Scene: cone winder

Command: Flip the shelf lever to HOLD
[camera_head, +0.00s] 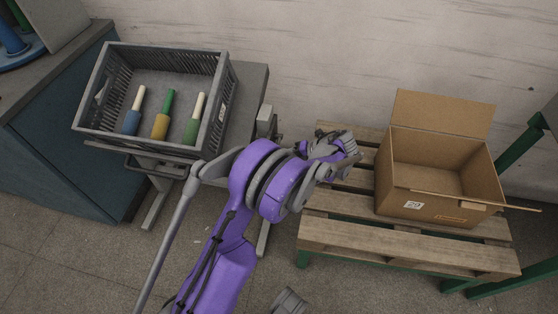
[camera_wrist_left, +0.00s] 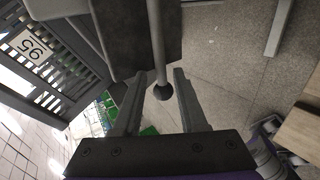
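In the left wrist view the lever (camera_wrist_left: 157,48) is a thin grey rod with a dark ball end, reaching out from a dark block (camera_wrist_left: 140,30) near the crate. My left gripper (camera_wrist_left: 158,75) is open, one finger on each side of the rod. The ball lies between the fingers, with a gap on both sides. In the head view my purple arm reaches up the middle and blocks the view of the lever tip. The grey shelf (camera_head: 250,85) stands left of it. No HOLD marking is readable. My right gripper cannot be made out.
A grey crate (camera_head: 88,122) with several coloured bobbins stands on the shelf; its label reads 95 in the wrist view. An open cardboard box (camera_head: 455,208) stands on a wooden pallet (camera_head: 350,232) at right. A blue cabinet (camera_head: 75,150) is at far left.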

